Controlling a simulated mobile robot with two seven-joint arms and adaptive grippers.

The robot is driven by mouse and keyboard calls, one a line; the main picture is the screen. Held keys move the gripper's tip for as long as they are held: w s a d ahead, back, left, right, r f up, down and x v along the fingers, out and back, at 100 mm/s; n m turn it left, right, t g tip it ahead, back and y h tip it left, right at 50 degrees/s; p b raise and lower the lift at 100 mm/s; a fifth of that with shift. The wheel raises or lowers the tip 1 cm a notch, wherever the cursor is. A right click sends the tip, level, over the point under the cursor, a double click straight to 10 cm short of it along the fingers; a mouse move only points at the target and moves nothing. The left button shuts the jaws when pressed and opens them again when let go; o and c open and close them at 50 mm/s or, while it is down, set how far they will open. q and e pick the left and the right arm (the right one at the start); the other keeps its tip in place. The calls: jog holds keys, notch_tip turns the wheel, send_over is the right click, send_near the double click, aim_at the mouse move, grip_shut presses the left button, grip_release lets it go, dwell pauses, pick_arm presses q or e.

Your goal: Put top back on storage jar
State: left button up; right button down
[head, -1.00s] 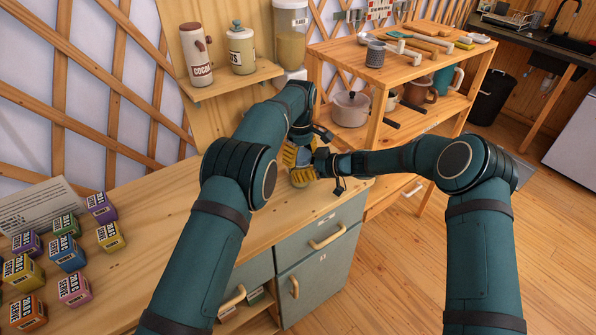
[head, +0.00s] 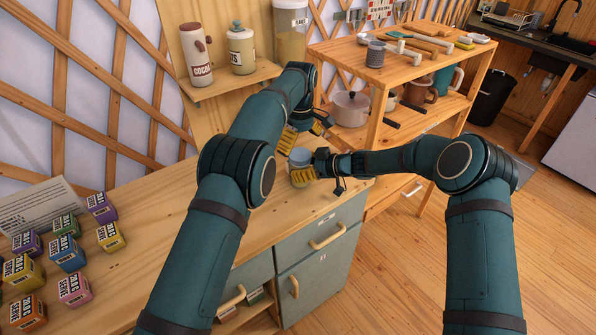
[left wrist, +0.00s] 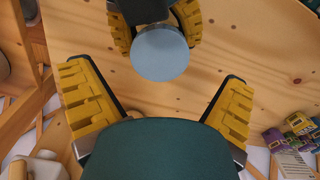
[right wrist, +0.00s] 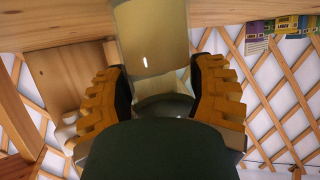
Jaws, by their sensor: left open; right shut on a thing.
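The storage jar (right wrist: 150,35) is a pale, see-through yellowish vessel near the right end of the counter. My right gripper (head: 303,173) is shut around it from the right; its yellow fingers flank the jar in the right wrist view. The round blue-grey top (head: 299,156) sits over the jar's mouth, and its flat disc also shows in the left wrist view (left wrist: 160,53). Whether it is fully seated I cannot tell. My left gripper (head: 308,126) is open and empty, above and behind the jar, apart from the top. Its spread fingers show in the left wrist view.
A wall shelf (head: 232,85) with a cocoa canister (head: 196,58) and another canister (head: 241,50) is behind. A wooden rack (head: 425,62) with pots and mugs stands to the right. Several small coloured boxes (head: 68,254) are at left; the counter's middle is clear.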

aim_at(300, 154)
pick_arm(q)
jog(key=shift+c, duration=0.3)
notch_tip(300, 154, up, 3)
jog(key=shift+f+n, duration=0.2)
jog(key=shift+n, duration=0.6)
jog(key=shift+r+n, duration=0.4)
jog(key=shift+r, duration=0.1)
jog(key=shift+f, duration=0.15)
jog(key=shift+f, duration=3.9)
